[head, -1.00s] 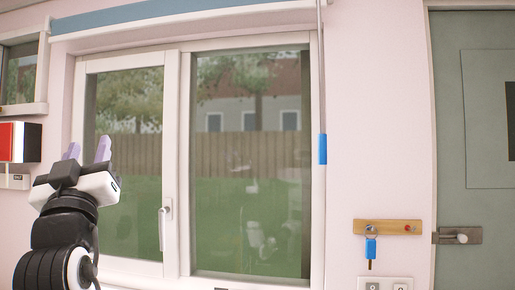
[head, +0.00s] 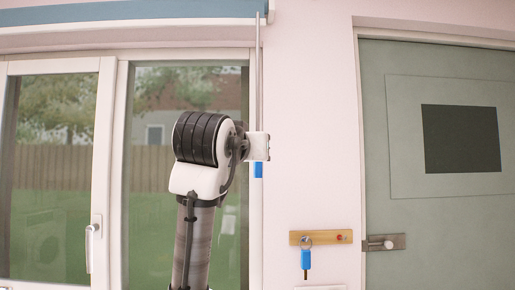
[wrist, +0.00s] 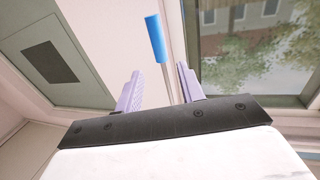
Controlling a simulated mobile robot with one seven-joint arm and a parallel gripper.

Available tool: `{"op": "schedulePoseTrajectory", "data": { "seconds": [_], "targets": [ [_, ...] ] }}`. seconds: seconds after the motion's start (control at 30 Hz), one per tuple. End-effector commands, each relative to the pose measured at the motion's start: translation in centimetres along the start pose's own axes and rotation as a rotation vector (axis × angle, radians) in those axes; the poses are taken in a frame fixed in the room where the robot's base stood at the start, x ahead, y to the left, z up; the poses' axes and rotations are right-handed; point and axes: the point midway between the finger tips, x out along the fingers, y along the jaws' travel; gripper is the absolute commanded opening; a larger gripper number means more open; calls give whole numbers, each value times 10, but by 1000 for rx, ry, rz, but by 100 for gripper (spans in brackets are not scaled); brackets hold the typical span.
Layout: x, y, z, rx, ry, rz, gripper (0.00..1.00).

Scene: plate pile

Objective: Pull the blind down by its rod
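The rolled blue blind (head: 140,12) runs along the top of the window in the head view. Its thin grey rod (head: 257,75) hangs at the window's right edge and ends in a blue handle (head: 258,170), partly hidden by my gripper. The blue handle also shows in the wrist view (wrist: 155,38). My gripper (wrist: 159,72) is open, with two pale purple fingers. In the wrist view the rod appears between the fingers, with gaps on both sides; I cannot tell how deep it sits. The fingers are hidden in the head view.
A wooden key board (head: 321,238) with a blue-tagged key (head: 306,260) is on the wall to the right. Beyond it stands a grey-green door (head: 440,235) with a latch (head: 384,242). A window handle (head: 91,240) sticks out at left.

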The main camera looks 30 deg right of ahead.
Motion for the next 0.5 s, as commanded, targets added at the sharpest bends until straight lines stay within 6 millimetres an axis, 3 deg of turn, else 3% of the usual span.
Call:
{"op": "schedulePoseTrajectory", "data": {
  "seconds": [0.2, 0.5],
  "targets": [
    [48, 0, -4, -2, -3, 0, 39],
    [84, -1, -2, 0, 0, -2, 39]
  ]
}}
